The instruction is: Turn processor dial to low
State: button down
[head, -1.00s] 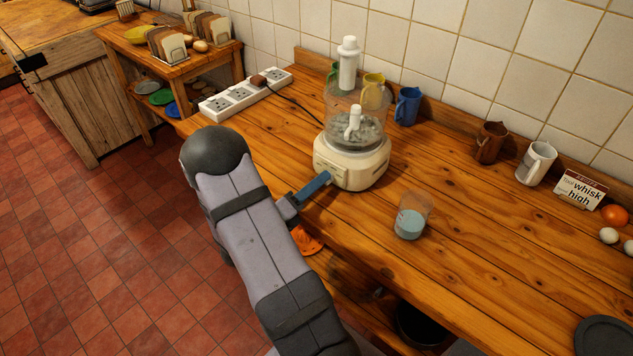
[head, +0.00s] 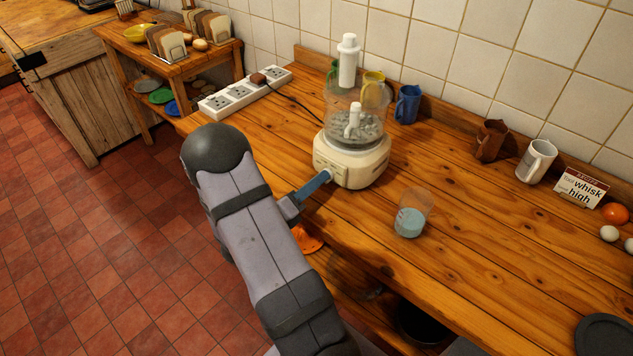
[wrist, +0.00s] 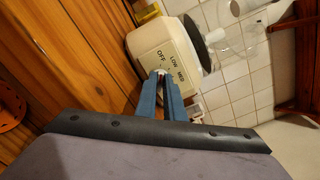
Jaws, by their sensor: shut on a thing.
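The food processor (head: 352,158) stands on the wooden counter, with a cream base and a clear bowl holding grey pieces. In the wrist view its base (wrist: 165,45) shows the printed words OFF, LOW and MED. The dial (wrist: 160,72) is a small pale knob below these words, mostly hidden between the fingertips. My gripper (head: 326,175) reaches the front left of the base. Its blue fingers (wrist: 161,80) are shut on the dial. Which setting the dial points to cannot be made out.
A clear cup with bluish contents (head: 411,220) stands to the right of the processor. A white power strip (head: 245,92) lies behind to the left. Mugs, eggs and a card reading "whisk high" (head: 581,188) are along the wall. The counter's middle right is clear.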

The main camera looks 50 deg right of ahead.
jog(key=m+b, duration=0.1)
jog(key=m, duration=0.3)
jog(key=shift+b, duration=0.4)
jog(key=shift+m+b, duration=0.5)
jog(key=shift+m, duration=0.8)
jog(key=shift+r, duration=0.1)
jog(key=c, duration=1.9)
grip_release()
jog(key=shift+o, duration=0.2)
jog(key=shift+a+b, duration=0.7)
jog(key=shift+a, duration=2.95)
jog(key=shift+s, duration=0.1)
